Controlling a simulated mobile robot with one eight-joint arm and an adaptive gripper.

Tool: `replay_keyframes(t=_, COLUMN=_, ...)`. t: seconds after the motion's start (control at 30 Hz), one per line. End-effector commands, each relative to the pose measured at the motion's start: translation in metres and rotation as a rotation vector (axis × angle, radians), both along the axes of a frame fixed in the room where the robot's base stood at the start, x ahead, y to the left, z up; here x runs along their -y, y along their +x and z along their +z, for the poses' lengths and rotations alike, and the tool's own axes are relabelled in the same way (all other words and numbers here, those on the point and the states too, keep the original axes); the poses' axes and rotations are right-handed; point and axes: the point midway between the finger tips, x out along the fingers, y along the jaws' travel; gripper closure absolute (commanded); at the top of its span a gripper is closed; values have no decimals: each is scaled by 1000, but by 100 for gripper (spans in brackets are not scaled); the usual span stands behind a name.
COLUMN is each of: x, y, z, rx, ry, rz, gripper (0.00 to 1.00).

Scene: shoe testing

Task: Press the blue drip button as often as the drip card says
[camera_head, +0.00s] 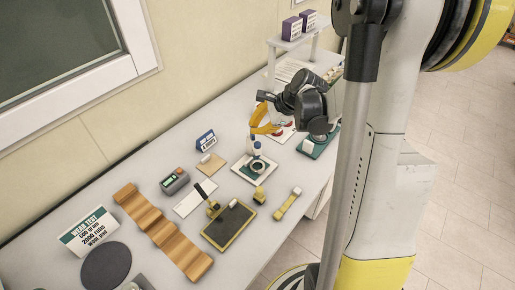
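A small white bottle-like fixture with a dark blue top (257,147) stands on a white and green base (254,168) in the middle of the bench. I cannot tell whether that blue part is the drip button. A small blue card with white print (207,140) stands behind and to its left; its text is too small to read. My gripper (300,100) is the dark shape above the bench, up and to the right of the fixture and apart from it. Its fingers are not clear, so I cannot tell whether it is open or shut.
A yellow curved piece (265,118) shows just left of my gripper. A wear test sign (88,231), a wooden stepped strip (162,232), a grey box (174,181) and a dark framed pad (228,225) occupy the near bench (120,185). A white shelf (290,42) stands at the far end.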

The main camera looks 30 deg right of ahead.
Motion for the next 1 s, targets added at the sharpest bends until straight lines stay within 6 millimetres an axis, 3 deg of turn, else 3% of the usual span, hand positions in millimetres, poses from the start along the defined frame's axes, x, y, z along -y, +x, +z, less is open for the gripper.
replay_keyframes(t=0.1, x=0, y=0, z=-22, rx=0, ry=0, rz=0, gripper=100)
replay_keyframes(t=0.27, x=0, y=0, z=-34, rx=0, ry=0, rz=0, gripper=100)
replay_keyframes(t=1.0, x=0, y=0, z=-34, rx=0, ry=0, rz=0, gripper=100)
